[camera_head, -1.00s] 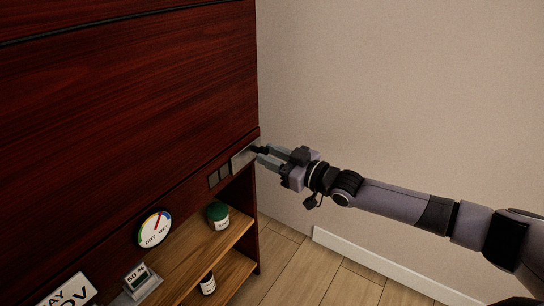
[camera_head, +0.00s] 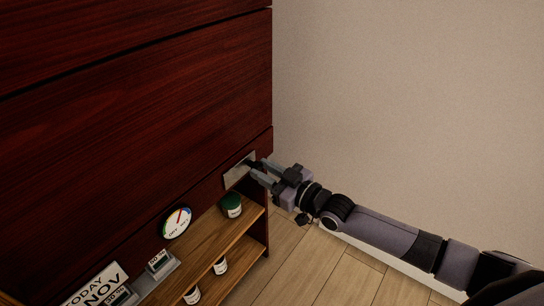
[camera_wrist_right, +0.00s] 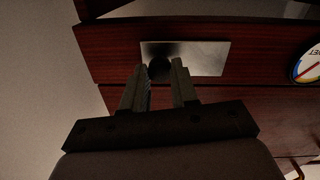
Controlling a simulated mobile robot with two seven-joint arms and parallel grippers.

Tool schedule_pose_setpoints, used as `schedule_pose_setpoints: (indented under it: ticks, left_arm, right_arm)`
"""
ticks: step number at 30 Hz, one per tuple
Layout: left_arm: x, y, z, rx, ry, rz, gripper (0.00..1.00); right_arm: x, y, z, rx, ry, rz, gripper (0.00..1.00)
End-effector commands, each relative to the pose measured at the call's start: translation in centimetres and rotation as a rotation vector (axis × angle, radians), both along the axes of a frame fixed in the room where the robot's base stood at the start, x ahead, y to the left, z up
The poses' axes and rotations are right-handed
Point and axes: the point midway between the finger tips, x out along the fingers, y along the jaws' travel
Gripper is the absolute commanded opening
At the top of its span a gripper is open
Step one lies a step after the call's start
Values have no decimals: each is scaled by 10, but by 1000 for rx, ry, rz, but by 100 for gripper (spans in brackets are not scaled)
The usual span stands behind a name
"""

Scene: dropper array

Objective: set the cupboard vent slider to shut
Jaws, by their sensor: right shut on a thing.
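The vent slider is a bright metal plate (camera_head: 236,174) on the dark red cupboard front, near its right edge. It also shows in the right wrist view (camera_wrist_right: 205,58). No dark vent slots show beside the plate now. A dark knob (camera_wrist_right: 160,66) stands at one end of the plate. My right gripper (camera_head: 254,170) is shut on this knob, with a finger on each side; its fingers also show in the right wrist view (camera_wrist_right: 160,72). The fingers partly hide the knob in the head view. My left gripper is not in view.
A round dial (camera_head: 177,222), a small display (camera_head: 159,261) and a date sign (camera_head: 97,287) are lower left. Free room lies right of the cupboard, before the wall.

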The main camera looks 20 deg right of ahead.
Motion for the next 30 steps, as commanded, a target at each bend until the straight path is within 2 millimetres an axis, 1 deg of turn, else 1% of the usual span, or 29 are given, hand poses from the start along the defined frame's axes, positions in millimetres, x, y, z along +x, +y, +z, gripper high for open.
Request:
schedule_pose_setpoints:
  ticks: [1,11,12,13,14,23,26,30]
  left_arm:
    - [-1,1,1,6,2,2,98]
    - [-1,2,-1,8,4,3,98]
    - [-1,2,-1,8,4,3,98]
    - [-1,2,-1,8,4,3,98]
    - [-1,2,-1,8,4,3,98]
    - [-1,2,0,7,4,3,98]
    - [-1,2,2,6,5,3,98]
    - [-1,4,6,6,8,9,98]
  right_arm:
    - [-2,3,1,0,2,3,0]
    - [-4,5,-1,0,0,7,0]
    - [-4,6,-1,0,0,7,41]
    - [-4,6,-1,0,0,7,51]
    - [-4,6,-1,0,0,7,55]
    - [-4,3,0,0,0,3,55]
    - [-9,-2,0,0,2,2,55]
    - [-25,-12,0,-2,3,3,55]
